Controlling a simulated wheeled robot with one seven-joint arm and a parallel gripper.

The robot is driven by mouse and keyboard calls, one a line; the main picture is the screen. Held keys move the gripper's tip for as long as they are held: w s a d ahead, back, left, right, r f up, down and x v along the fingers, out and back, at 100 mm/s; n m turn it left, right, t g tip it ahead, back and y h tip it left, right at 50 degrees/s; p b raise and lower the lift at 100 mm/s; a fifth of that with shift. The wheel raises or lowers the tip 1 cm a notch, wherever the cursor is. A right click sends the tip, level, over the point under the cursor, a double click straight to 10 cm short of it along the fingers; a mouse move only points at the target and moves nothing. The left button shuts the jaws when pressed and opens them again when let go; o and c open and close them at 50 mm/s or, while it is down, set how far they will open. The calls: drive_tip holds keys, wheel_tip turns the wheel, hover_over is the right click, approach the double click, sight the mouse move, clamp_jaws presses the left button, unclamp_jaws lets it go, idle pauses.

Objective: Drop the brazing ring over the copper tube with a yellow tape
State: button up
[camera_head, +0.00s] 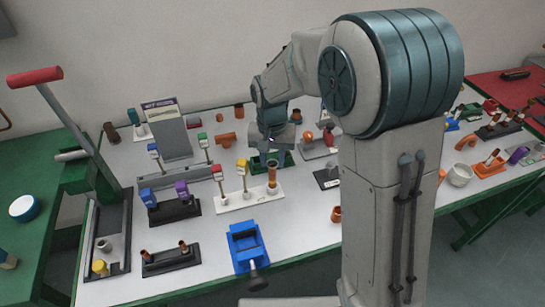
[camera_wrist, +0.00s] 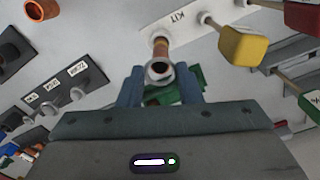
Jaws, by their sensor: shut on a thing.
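My gripper (camera_wrist: 160,80) is shut on the brazing ring (camera_wrist: 160,70), a small pale grey ring with a dark opening, between the fingertips. The upright copper tube (camera_wrist: 161,47) shows just beyond the ring in the wrist view, with a yellowish-orange band. It stands on the white kit base (camera_head: 236,202) and also shows in the head view (camera_head: 272,178), directly below my gripper (camera_head: 271,150). The ring overlaps the tube's top end in the wrist view. I cannot tell whether it is around the tube or above it. The ring is hidden in the head view.
A yellow-handled valve (camera_head: 242,167) stands on the same base, left of the tube. A green fixture (camera_head: 284,158) lies behind it. A blue vise (camera_head: 246,246) is in front, and a black stand with blue and purple parts (camera_head: 172,208) is to the left.

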drive_tip(key=shift+f+b, duration=0.65)
drive_tip(key=shift+f, duration=0.35)
drive_tip(key=o, duration=0.8)
wheel_tip(320, 180, up, 14)
drive_tip(key=shift+a+f, duration=0.1)
drive_tip(key=s+d+f+t, duration=0.1)
drive_tip(key=s+d, duration=0.3)
drive_tip(key=s, duration=0.2)
drive_tip(key=s+d+f+t, duration=0.1)
drive_tip(key=s+d, duration=0.4)
drive_tip(key=s, duration=0.1)
drive_tip(key=s+d+f+n, duration=0.1)
drive_tip(key=s+d+f, duration=0.1)
drive_tip(key=s+d, duration=0.3)
drive_tip(key=shift+s+t, duration=0.4)
drive_tip(key=shift+s, duration=0.5)
